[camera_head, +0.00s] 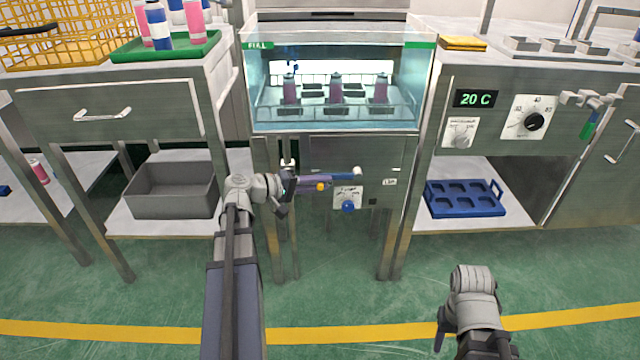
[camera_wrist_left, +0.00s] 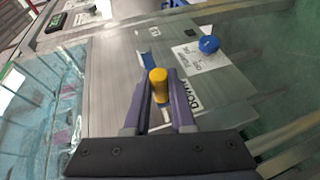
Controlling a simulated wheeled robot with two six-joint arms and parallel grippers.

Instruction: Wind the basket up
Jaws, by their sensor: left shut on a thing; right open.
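The wire basket (camera_head: 396,108) sits in the glass-fronted tank (camera_head: 262,75), holding pink-purple cans (camera_head: 337,90) in the bluish water. On the panel below is a crank with a blue arm (camera_head: 343,177) and a yellow knob (camera_head: 321,186). My left gripper (camera_head: 312,184) is shut on the yellow knob, which also shows between its fingers in the left wrist view (camera_wrist_left: 158,88). The crank arm (camera_wrist_left: 146,58) is partly hidden there by the knob and fingers. My right gripper (camera_head: 441,338) is open and empty, low over the floor, far from the tank.
A blue knob (camera_head: 348,206) with a label is just below the crank. A grey bin (camera_head: 170,190) is on the left shelf, and a blue tray (camera_head: 464,198) is on the right shelf. A green tray (camera_head: 165,46) with cans stands upper left. The floor in front is clear.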

